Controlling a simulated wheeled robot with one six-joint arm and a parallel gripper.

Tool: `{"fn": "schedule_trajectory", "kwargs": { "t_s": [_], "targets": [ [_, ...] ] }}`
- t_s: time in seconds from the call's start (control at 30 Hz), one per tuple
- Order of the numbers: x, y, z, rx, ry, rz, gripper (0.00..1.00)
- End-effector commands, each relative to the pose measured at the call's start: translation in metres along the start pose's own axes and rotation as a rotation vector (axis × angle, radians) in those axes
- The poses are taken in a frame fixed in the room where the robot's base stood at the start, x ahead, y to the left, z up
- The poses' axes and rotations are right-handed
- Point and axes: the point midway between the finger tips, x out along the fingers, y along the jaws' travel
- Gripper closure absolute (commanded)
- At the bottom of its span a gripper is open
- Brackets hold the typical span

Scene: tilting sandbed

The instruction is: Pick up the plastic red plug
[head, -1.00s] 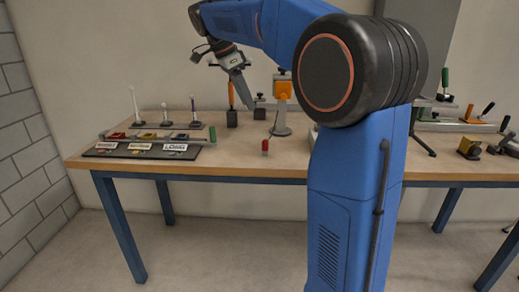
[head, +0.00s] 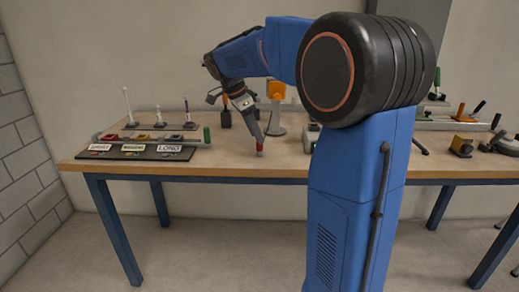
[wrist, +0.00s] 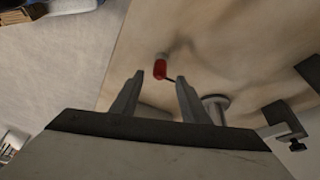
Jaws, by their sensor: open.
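The red plug (head: 260,153) stands on the wooden table near its front edge, small and partly covered by my gripper in the head view. My gripper (head: 261,146) points down at it from just above. In the wrist view my gripper (wrist: 161,77) is open, with a finger on each side of the picture's middle. The red plug (wrist: 160,68) shows in the gap between the fingertips, slightly beyond them. I cannot tell whether the fingers reach around it. Nothing is held.
A dark board with labelled slots (head: 140,153) and a green-ended rod (head: 207,135) lies to the left. An orange-topped stand (head: 276,91) is behind the plug. Clamps and tools (head: 462,146) are at the right. The table front around the plug is clear.

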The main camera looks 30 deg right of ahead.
Motion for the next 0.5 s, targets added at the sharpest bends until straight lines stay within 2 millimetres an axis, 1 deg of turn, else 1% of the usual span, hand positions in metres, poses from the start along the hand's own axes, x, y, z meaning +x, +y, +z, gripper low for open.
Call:
{"fn": "schedule_trajectory", "kwargs": {
  "t_s": [0.1, 0.23, 0.33, 0.5],
  "targets": [
    [0.018, 0.001, -0.001, 0.001, 0.0, 0.003, 0.59],
    [0.034, 0.001, -0.001, 0.0, 0.0, 0.002, 0.59],
    [0.04, 0.001, -0.001, 0.0, 0.0, 0.0, 0.59],
    [0.041, 0.001, -0.001, 0.0, 0.0, 0.0, 0.59]
  ]
}}
